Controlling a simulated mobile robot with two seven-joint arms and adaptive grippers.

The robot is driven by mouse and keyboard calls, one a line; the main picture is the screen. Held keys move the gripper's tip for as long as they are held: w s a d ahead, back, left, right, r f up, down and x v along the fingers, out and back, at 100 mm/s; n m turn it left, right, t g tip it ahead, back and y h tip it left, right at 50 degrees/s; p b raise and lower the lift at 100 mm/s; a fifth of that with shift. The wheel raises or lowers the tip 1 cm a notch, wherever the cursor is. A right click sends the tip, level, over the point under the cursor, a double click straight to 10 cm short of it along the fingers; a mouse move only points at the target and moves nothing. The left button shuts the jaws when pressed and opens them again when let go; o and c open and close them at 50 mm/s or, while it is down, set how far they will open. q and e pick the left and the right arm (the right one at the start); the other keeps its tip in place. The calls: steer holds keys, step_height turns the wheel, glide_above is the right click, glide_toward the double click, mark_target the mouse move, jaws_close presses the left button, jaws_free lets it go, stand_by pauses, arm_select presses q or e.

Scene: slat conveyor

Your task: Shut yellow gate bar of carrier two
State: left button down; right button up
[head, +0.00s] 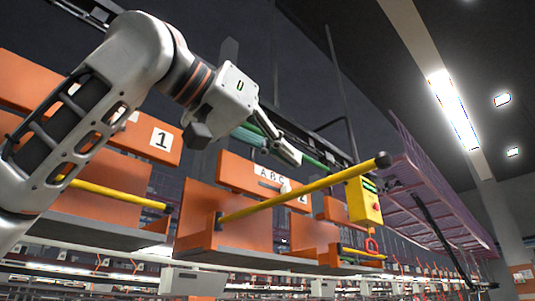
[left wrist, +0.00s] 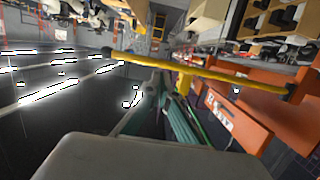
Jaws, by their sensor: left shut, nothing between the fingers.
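Carrier two (head: 195,235) is an orange open-fronted box with a grey floor and a sign reading "ABC" and 2. Its yellow gate bar (head: 300,192) is hinged at the carrier's left side and sticks out up and to the right, ending in a black knob. The bar stands open. It also spans the left wrist view (left wrist: 225,77). My left gripper (head: 293,157) is shut and empty, above and behind the bar in the head view; a gap shows between them there. Whether they touch in depth cannot be told. My right gripper is not in view.
Carrier one (head: 135,165), with its own yellow bar (head: 115,193), hangs at the left. A yellow control box (head: 364,201) with a red button hangs by the bar's knob end. Another orange carrier (head: 315,238) is behind. A purple mesh guard (head: 435,200) rises at the right.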

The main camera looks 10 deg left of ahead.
mark_target(322, 180)
arm_select(q)
steer(key=p+x, duration=0.1)
steer(key=x, duration=0.4)
steer(key=shift+w+d, duration=0.15)
steer(key=shift+w, duration=0.1)
steer(key=shift+w+d+f, duration=0.2)
steer(key=shift+w+d, duration=0.1)
steer(key=shift+w, duration=0.15)
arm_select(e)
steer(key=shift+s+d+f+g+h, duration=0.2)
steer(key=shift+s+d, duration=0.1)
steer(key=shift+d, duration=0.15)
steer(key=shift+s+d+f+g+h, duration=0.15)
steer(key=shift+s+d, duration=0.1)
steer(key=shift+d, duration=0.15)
arm_select(q)
steer(key=shift+d+y, duration=0.1)
steer(key=shift+y, duration=0.2)
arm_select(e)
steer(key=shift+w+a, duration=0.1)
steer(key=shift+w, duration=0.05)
